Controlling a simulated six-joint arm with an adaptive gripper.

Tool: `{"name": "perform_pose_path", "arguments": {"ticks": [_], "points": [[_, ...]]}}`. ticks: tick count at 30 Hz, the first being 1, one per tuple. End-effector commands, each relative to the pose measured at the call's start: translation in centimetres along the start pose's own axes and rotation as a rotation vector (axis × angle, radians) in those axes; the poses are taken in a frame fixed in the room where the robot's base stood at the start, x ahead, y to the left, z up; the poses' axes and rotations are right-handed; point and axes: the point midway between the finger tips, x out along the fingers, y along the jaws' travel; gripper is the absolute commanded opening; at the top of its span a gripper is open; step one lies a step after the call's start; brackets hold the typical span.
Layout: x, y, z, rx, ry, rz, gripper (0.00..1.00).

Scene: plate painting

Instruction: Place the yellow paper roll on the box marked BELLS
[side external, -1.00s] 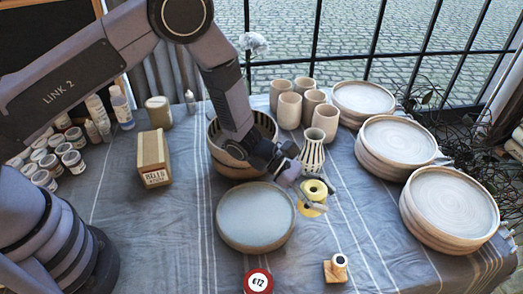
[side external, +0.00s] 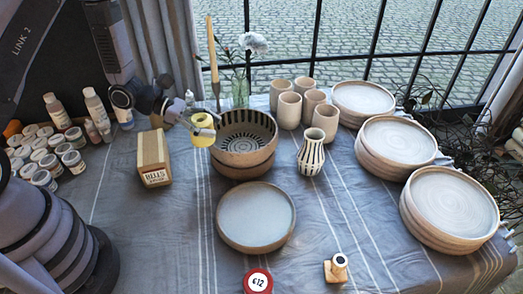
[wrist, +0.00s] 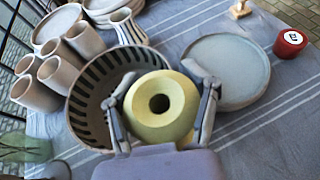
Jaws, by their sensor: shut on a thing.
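The yellow paper roll (side external: 203,128) is held in my gripper (side external: 203,120), raised above the table between the BELLS box and the striped bowl. In the wrist view the roll (wrist: 161,105) sits between both fingers, its round hole facing the camera. The box marked BELLS (side external: 154,158) is a long brown carton with a white label on its near end. It lies on the cloth to the left of and below the roll. The box does not show in the wrist view. Its top looks bare.
The striped bowl (side external: 243,160) stands just right of the roll. Paint jars (side external: 45,178) and bottles (side external: 95,108) are left of the box. A plate (side external: 256,217) lies in front.

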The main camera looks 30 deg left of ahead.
Motion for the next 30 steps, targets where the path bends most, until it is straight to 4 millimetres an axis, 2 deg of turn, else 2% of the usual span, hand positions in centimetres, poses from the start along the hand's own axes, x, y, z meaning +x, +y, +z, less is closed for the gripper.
{"name": "perform_pose_path", "arguments": {"ticks": [1,6,9,12,17,21,30], "points": [[-2.6,1.4,-0.8,-0.022,0.001,0.053,0.16],[-9.6,3.4,-3.0,-0.075,0.004,0.174,0.16],[-12.6,3.7,-3.9,-0.098,0.005,0.226,0.16],[-14.6,3.8,-4.6,-0.113,0.006,0.261,0.16],[-15.6,3.8,-5.9,-0.127,0.006,0.283,0.16],[-14.7,3.7,-8.0,-0.13,0.005,0.284,0.16],[-13.2,3.8,-11.5,-0.128,0.005,0.284,0.16]]}}
